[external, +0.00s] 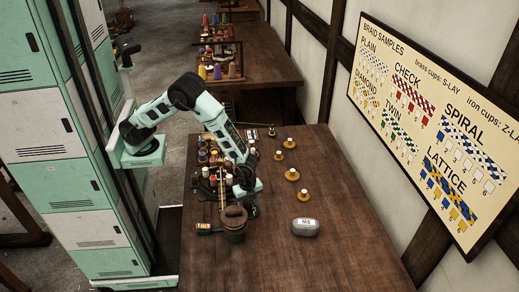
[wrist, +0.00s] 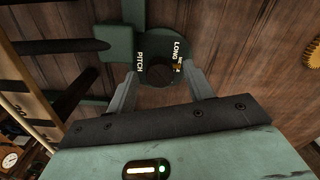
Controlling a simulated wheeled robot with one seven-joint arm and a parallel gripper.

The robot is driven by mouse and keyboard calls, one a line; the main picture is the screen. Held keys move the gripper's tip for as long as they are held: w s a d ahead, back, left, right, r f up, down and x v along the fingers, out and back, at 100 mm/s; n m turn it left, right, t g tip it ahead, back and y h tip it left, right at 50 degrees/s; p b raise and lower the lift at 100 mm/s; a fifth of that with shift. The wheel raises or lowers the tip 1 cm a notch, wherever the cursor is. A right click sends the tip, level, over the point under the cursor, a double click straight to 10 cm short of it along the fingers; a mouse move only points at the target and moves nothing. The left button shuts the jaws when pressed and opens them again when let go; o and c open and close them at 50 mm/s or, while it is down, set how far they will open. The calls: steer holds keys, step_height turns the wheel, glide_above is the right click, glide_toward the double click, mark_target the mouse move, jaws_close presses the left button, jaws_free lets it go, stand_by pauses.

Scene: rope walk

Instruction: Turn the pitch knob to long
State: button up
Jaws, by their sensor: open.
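The pitch knob (wrist: 161,75) is a small dark round knob on a dark green plate (wrist: 122,40) in the wrist view. White lettering beside it reads PITCH on the left and LONG on the upper right, with a smaller partly hidden label below LONG. My gripper (wrist: 160,78) is open, one finger on each side of the knob. I cannot tell whether the fingers touch it, nor where the knob points. In the external view my gripper (external: 250,206) is low over the table, and the knob is hidden by the arm.
Bobbins and a braiding machine (external: 212,172) crowd the table left of my gripper. The table's near right is clear.

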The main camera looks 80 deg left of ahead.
steer(key=c, duration=1)
steer(key=shift+o, duration=0.2)
steer(key=shift+n, duration=0.3)
steer(key=n+p, duration=0.1)
steer(key=n, duration=0.3)
steer(key=shift+n, duration=2.1)
steer(key=o, duration=1)
steer(key=shift+c, duration=0.2)
